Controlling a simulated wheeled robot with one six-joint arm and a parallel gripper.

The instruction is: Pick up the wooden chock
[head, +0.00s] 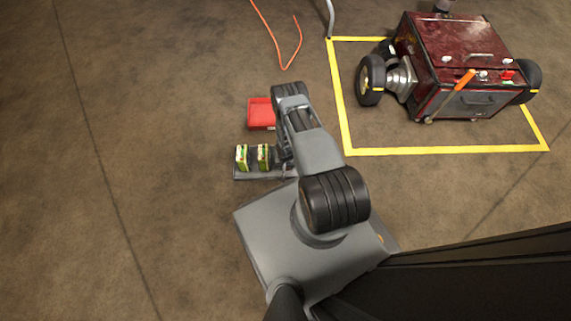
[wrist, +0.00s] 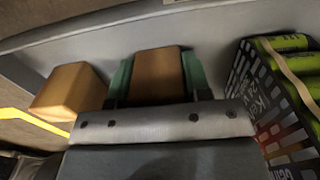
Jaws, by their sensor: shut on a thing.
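In the wrist view, a brown wooden chock (wrist: 158,76) sits between the two green fingers of my gripper (wrist: 156,64), which is shut on it. A second wooden chock (wrist: 68,92) stands just to the left, apart from the fingers. The chocks are over a grey tray (wrist: 215,28), whose far rim shows behind them. I cannot tell whether the held chock touches the tray. In the head view, my arm hides the gripper and both chocks at the right end of the tray (head: 252,176).
A battery pack (wrist: 280,90) with green cells stands right of my gripper. Two green packs (head: 242,157) show on the tray's left. A red bin (head: 261,114) lies behind it. A dark red wheeled cart (head: 465,60) stands in a yellow floor outline (head: 347,125). An orange cable (head: 275,45) lies at the back.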

